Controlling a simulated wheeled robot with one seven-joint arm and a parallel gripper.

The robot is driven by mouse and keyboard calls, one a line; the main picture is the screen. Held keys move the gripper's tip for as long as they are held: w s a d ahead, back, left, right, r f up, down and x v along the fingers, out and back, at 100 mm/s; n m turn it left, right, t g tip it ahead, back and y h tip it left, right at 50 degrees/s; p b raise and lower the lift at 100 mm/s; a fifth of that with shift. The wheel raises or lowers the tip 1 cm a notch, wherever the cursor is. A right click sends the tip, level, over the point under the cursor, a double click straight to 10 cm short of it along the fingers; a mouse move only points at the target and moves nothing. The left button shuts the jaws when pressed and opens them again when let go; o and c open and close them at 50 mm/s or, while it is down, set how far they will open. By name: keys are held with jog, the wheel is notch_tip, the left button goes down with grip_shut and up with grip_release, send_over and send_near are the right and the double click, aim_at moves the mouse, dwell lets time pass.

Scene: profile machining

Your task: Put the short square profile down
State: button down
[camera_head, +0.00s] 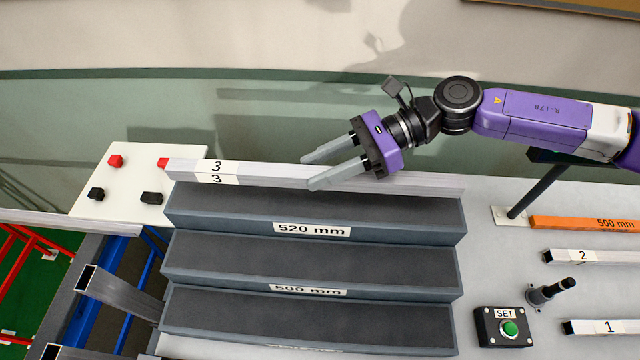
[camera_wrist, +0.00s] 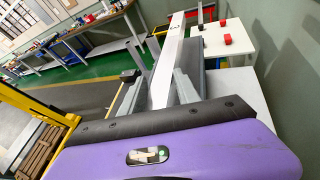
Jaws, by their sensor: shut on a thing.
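A light metal square profile marked 3 (camera_head: 265,175) lies level along the back of the top step of a dark stepped rack (camera_head: 400,215), labelled 520 mm. My gripper (camera_head: 309,172) is shut on this profile near its middle, one finger on each side. I cannot tell whether the profile rests on the rack or hangs just above it. In the wrist view the profile (camera_wrist: 170,60) runs away from me between my fingers (camera_wrist: 165,85). Its right end shows past my gripper in the head view.
A white board (camera_head: 130,205) with red and black blocks stands at the left. At the right are an orange 500 mm bar (camera_head: 590,224), profiles marked 2 (camera_head: 590,257) and 1 (camera_head: 605,327), and a SET button box (camera_head: 505,326). The lower rack steps are empty.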

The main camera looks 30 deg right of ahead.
aim_at(320, 202)
jog(key=shift+f+p, duration=0.55)
jog(key=shift+f, duration=2.85)
jog(key=shift+f, duration=0.1)
jog(key=c, duration=0.9)
grip_release()
jog(key=b+v, duration=0.2)
jog(key=v, duration=0.4)
jog(key=shift+s+d+b, duration=0.15)
jog(key=shift+d+b, duration=0.15)
jog(key=shift+b, duration=0.1)
jog(key=shift+s+d+r, duration=0.15)
jog(key=shift+d+r, duration=0.2)
jog(key=shift+d, duration=0.05)
